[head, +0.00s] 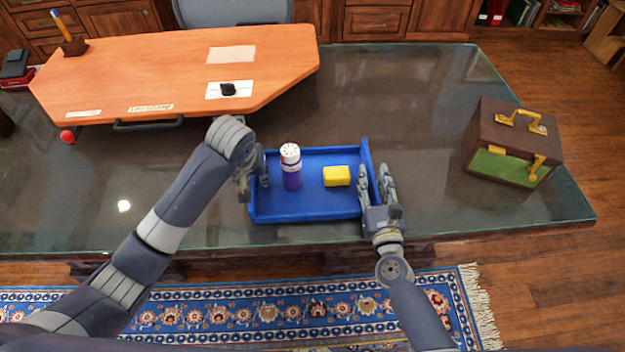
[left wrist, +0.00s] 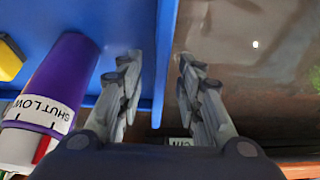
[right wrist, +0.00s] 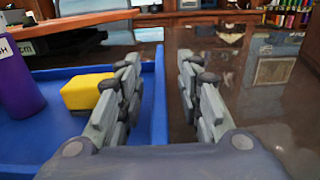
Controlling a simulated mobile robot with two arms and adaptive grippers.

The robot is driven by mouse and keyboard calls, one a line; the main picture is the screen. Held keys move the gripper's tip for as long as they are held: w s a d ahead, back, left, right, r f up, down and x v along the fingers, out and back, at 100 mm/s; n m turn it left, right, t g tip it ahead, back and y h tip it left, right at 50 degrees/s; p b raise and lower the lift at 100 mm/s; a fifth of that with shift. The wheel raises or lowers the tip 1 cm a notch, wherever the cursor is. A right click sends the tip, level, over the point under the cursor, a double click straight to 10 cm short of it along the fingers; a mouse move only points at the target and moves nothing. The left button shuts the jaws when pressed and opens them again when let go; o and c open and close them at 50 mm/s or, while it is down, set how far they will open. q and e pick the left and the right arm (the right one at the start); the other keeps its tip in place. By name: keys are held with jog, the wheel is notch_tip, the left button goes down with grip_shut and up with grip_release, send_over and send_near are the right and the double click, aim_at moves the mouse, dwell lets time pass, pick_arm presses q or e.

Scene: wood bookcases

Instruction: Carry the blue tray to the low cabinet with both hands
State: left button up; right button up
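The blue tray (head: 325,206) sits on the glass-topped desk near its front edge. A purple bottle with a white cap (head: 291,172) stands in its left part, and a yellow block (head: 336,176) lies right of the middle. My left gripper (head: 256,178) is at the tray's left wall; in the left wrist view its open fingers (left wrist: 155,85) straddle the blue wall (left wrist: 164,60) with gaps. My right gripper (head: 374,178) is at the right wall; in the right wrist view its open fingers (right wrist: 160,80) stand either side of the wall (right wrist: 159,100). The low cabinet cannot be identified for certain.
An orange wooden board (head: 180,75) with papers covers the desk's back left. A brown case with yellow handles (head: 512,142) stands to the right. A grey chair (head: 232,12) and wooden cabinets (head: 375,22) are behind. A patterned rug (head: 270,310) lies in front.

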pick_arm(q)
jog(key=shift+f, duration=0.25)
pick_arm(e)
jog(key=shift+w, duration=0.25)
pick_arm(q)
jog(key=shift+c, duration=0.5)
pick_arm(e)
jog(key=shift+c, duration=0.5)
pick_arm(q)
grip_shut()
pick_arm(e)
grip_shut()
pick_arm(q)
jog(key=shift+w+r, duration=0.1)
pick_arm(e)
jog(key=shift+r, duration=0.15)
